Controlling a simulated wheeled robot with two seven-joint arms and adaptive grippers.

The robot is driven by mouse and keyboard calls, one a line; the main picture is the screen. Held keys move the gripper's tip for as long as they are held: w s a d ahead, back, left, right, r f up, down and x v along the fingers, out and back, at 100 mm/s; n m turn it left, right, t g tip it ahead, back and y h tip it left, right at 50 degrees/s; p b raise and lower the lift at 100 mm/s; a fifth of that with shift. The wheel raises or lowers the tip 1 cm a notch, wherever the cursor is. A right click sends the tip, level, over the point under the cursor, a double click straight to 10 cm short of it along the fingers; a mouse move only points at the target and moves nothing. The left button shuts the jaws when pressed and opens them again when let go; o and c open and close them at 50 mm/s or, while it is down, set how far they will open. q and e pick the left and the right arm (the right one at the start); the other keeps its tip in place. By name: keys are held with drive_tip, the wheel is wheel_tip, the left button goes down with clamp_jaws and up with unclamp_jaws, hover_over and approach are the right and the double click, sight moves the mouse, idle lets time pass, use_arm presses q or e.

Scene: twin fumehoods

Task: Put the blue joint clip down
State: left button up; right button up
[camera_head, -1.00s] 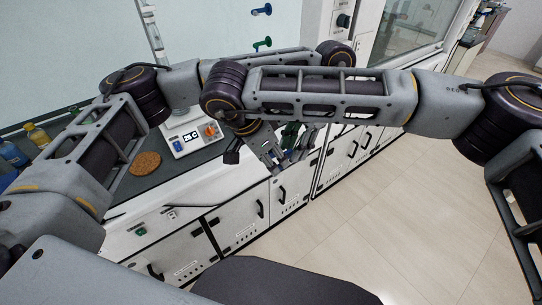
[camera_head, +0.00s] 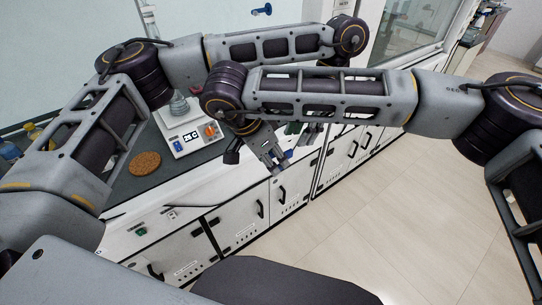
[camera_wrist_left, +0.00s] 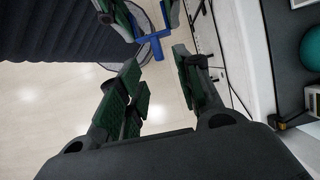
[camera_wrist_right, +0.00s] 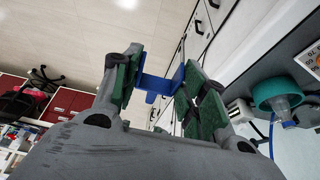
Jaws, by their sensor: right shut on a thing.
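The blue joint clip (camera_wrist_right: 158,84) sits between the green-padded fingers of my right gripper (camera_wrist_right: 160,62), which is shut on it. In the left wrist view the clip (camera_wrist_left: 151,44) shows just beyond the fingertips of my left gripper (camera_wrist_left: 157,58). The left fingers are apart, with nothing visible between their pads. In the head view my right gripper (camera_head: 274,158) hangs off the front edge of the bench, above the cupboard fronts. My left gripper (camera_head: 312,132) is beyond it to the right, mostly hidden by the right forearm. I cannot make out the clip there.
White cupboards (camera_head: 240,217) are below; the floor (camera_head: 365,230) is clear.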

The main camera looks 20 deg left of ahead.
use_arm(q)
drive_tip(key=v, duration=0.7)
idle(0.3)
idle(0.4)
